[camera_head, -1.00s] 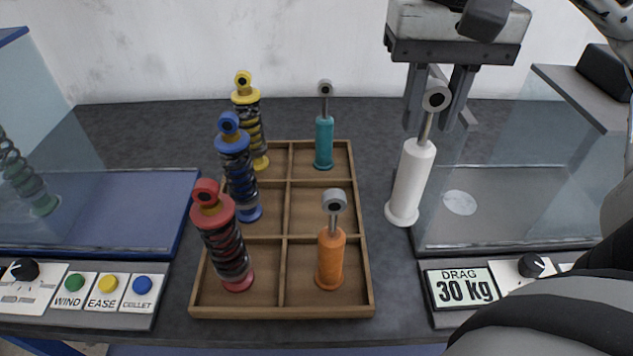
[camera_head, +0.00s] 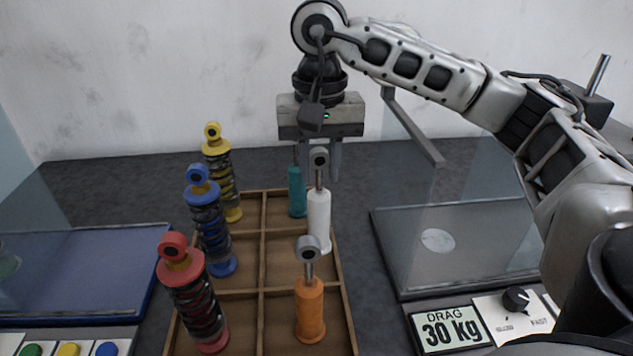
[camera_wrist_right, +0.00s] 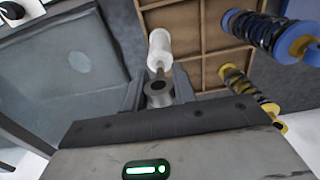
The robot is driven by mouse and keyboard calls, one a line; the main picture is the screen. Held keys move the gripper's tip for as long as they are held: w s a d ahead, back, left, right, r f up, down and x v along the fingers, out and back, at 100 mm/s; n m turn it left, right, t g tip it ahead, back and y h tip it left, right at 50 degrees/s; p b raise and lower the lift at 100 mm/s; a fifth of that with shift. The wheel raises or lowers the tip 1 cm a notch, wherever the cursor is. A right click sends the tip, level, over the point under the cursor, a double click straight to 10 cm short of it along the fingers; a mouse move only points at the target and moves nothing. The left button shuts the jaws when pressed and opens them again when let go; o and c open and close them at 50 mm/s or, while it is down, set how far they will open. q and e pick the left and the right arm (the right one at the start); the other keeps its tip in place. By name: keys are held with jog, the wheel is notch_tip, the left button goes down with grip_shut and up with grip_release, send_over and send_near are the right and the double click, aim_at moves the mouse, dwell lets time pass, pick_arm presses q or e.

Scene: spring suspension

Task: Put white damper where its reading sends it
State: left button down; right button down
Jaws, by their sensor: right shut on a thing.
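The white damper (camera_head: 319,215) is upright at the right middle compartment of the wooden tray (camera_head: 343,300). My right gripper (camera_head: 318,162) is shut on its grey top eye and rod. Whether its base rests on the tray floor or hangs just above it, I cannot tell. In the right wrist view the white damper (camera_wrist_right: 160,48) points away between the fingers (camera_wrist_right: 158,92). The display (camera_head: 451,330) reads DRAG 30 kg. My left gripper is not in view.
The teal damper (camera_head: 297,192) stands just behind the white one, the orange damper (camera_head: 310,312) in front. Yellow (camera_head: 221,180), blue (camera_head: 210,225) and red (camera_head: 193,300) spring units fill the left column. A clear-walled station with a round pad (camera_head: 438,240) is at right.

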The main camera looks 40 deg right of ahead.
aim_at(316, 190)
jog(key=shift+w+f, duration=0.3)
jog(key=shift+f, duration=0.05)
jog(key=shift+w+f+p, duration=0.1)
jog(key=shift+f+p, duration=0.4)
jog(key=shift+f, duration=1.1)
jog(key=shift+f, duration=0.2)
jog(key=c, duration=1.1)
grip_release()
jog(key=shift+r+p, duration=0.3)
jog(key=shift+r, duration=5.9)
